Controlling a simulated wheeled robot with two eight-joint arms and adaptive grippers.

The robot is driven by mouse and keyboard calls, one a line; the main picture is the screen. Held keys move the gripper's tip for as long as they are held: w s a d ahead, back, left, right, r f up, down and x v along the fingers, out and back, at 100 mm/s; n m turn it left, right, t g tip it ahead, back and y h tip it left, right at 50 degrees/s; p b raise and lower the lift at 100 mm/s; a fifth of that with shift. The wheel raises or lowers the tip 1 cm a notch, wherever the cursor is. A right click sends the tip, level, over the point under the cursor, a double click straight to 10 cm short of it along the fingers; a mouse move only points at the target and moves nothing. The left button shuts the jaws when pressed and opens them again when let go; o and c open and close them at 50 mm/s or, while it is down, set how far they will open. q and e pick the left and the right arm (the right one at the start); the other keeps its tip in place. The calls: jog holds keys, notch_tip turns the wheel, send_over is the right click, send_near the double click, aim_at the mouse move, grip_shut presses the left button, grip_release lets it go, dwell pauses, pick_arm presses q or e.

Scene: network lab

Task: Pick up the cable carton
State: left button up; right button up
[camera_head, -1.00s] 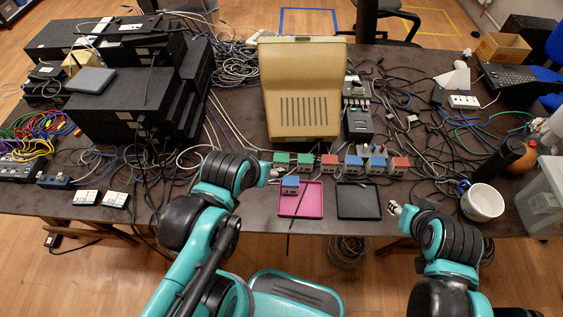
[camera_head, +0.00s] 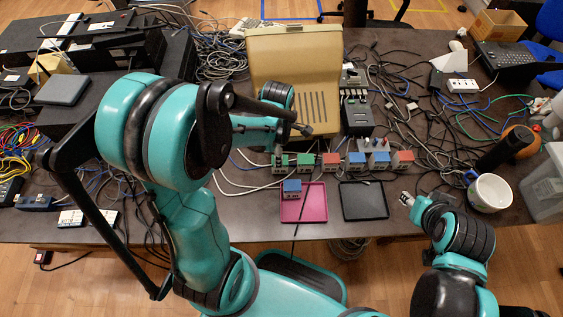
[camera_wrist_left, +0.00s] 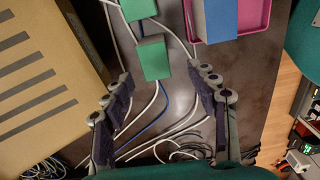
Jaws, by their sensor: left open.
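No label shows which thing is the cable carton. A row of small boxes with coloured tops stands mid-table, including a green box (camera_head: 304,160), a red box (camera_head: 331,160) and a blue box (camera_head: 356,159). Another blue-topped box (camera_head: 292,187) sits in the pink tray (camera_head: 315,213). My left gripper (camera_head: 303,130) is above the table by the green boxes, in front of the beige case. In the left wrist view its jaws (camera_wrist_left: 167,77) are open and empty, with a green box (camera_wrist_left: 153,60) beyond the tips. My right gripper (camera_head: 407,200) is low at right; its jaws are too small to judge.
The beige slotted case (camera_head: 290,55) stands close behind my left gripper. A black tray (camera_head: 364,201) lies right of the pink one. A white cup (camera_head: 490,193) and black cylinder (camera_head: 505,150) stand at right. An open brown box (camera_head: 498,25) is far right. Loose cables cover much of the table.

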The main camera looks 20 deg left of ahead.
pick_arm(q)
jog(key=f+b, duration=0.1)
jog(key=f, duration=0.1)
jog(key=f+b, duration=0.1)
jog(key=f, duration=0.1)
jog(key=w+f+b, duration=0.1)
jog(key=f, duration=0.2)
jog(key=shift+r, duration=0.15)
jog(key=shift+s, duration=0.1)
jog(key=shift+c, duration=0.3)
jog(key=c, duration=1.3)
